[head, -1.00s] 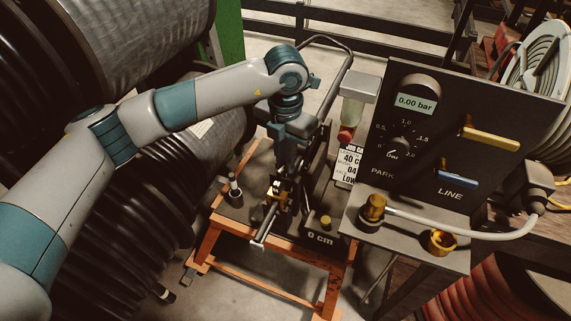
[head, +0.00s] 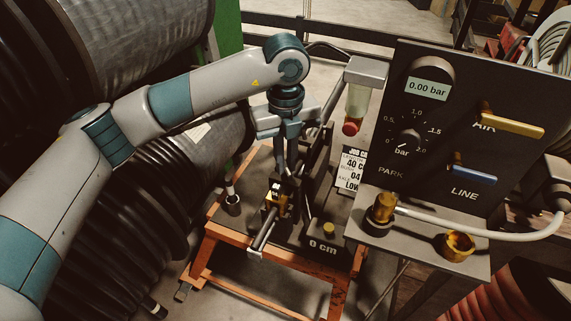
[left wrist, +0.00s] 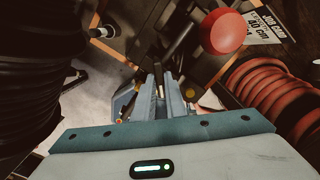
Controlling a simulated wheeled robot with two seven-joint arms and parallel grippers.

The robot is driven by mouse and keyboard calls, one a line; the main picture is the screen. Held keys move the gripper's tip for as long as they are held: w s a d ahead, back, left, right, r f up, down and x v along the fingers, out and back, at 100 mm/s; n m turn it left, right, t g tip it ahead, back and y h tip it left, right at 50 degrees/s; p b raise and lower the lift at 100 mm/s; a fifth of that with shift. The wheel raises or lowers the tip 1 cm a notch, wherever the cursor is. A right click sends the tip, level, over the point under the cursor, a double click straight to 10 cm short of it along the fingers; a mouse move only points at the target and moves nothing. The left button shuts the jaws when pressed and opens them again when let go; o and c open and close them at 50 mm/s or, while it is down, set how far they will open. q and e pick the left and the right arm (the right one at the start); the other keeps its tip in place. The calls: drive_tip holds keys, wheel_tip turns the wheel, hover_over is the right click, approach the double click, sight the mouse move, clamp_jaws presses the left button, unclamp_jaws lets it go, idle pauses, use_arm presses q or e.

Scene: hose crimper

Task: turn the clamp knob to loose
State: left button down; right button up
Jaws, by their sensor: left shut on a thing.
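My left gripper (head: 279,181) points down over the bench with the orange frame. Its fingers are shut on a small gold and black piece (head: 272,199), which appears to be the clamp knob. The fingers partly hide it, and its setting cannot be read. A metal rod (head: 262,237) runs from below it toward the bench's front edge. In the left wrist view the fingers (left wrist: 160,82) are close together, and the knob between them cannot be made out clearly. My right gripper is not in view.
The bench (head: 222,228) carries a small yellow knob (head: 328,230) beside a "0 cm" label. A dark control panel (head: 450,130) reading 0.00 bar stands close on the right. A red-ended clear cylinder (head: 356,104) hangs nearby. Black hose coils (head: 160,215) fill the left.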

sight(286, 166)
use_arm(q)
drive_tip(key=n+b, duration=0.2)
drive_tip(key=n, duration=0.3)
drive_tip(key=shift+w, duration=0.1)
drive_tip(key=shift+r+n+b, duration=0.1)
drive_tip(key=shift+n+b, duration=0.35)
drive_tip(key=shift+n, duration=1.75)
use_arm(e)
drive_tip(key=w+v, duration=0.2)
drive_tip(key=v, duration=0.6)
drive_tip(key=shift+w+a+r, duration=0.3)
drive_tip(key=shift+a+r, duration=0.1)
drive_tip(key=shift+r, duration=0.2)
use_arm(q)
drive_tip(key=c, duration=1.8)
unclamp_jaws()
